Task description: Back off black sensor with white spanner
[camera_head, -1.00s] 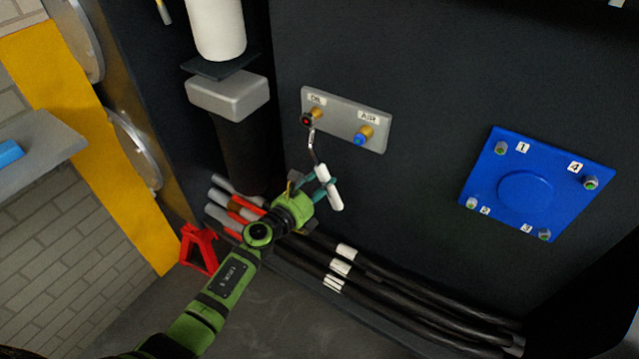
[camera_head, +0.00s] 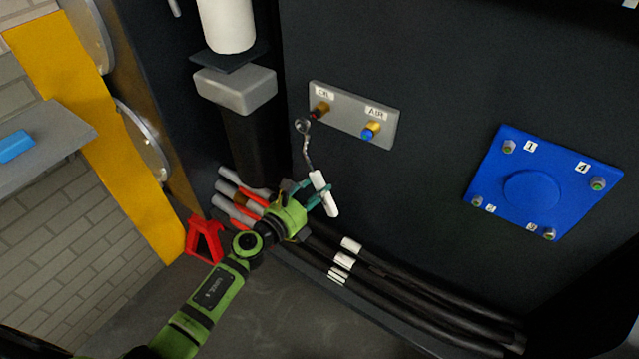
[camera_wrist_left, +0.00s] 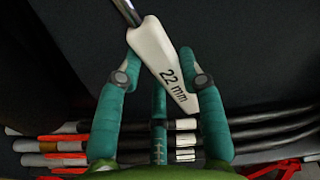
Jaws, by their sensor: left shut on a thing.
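The black sensor (camera_head: 315,114) sits on a brass fitting under the OIL label on the grey plate (camera_head: 349,127). Beside it, under the AIR label, is a blue sensor (camera_head: 368,132). My left gripper (camera_head: 318,194) is shut on the white handle of the spanner (camera_head: 322,193), which points up toward the plate. The spanner's ring end (camera_head: 302,125) is just left of and below the black sensor and looks apart from it. In the left wrist view the handle (camera_wrist_left: 165,62) reads 22 mm between the teal fingers; the ring end is out of that view. My right gripper is not in view.
A blue cover (camera_head: 531,190) with numbered bolts is on the panel at right. Thick black hoses (camera_head: 400,290) run along the bottom. A red stand (camera_head: 204,239) is at lower left. A grey-headed cylinder (camera_head: 236,90) stands left of the plate.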

